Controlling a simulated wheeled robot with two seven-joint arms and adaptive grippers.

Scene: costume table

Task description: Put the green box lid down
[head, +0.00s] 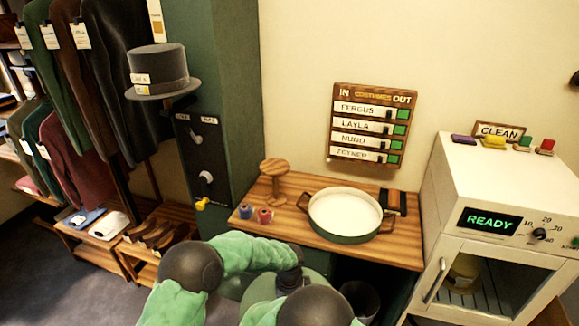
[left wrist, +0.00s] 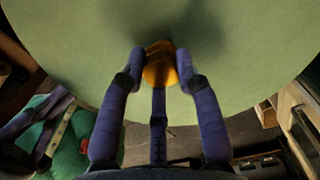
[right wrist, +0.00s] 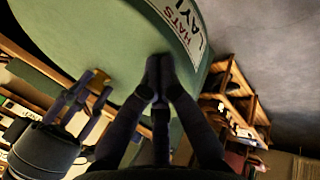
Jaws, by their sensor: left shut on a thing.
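The round green lid (left wrist: 235,40) fills much of the left wrist view, with an orange-yellow knob (left wrist: 160,66) on it. My left gripper (left wrist: 159,68) is shut on that knob. In the head view the lid (head: 262,288) shows in part in front of the table, largely hidden by my arms. In the right wrist view a white label reading "HATS" and "LAYL" (right wrist: 180,25) is on the green piece. My right gripper (right wrist: 158,72) has its fingertips together, close over the green surface; contact cannot be told. An open round green box (head: 345,212) with a pale inside stands on the table.
The wooden table (head: 300,222) also bears a small wooden stand (head: 274,180), two spools (head: 255,214) and a dark flat item (head: 396,202). A white oven (head: 485,225) is at right; a green cabinet (head: 225,100) with a grey hat (head: 160,72) is at left.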

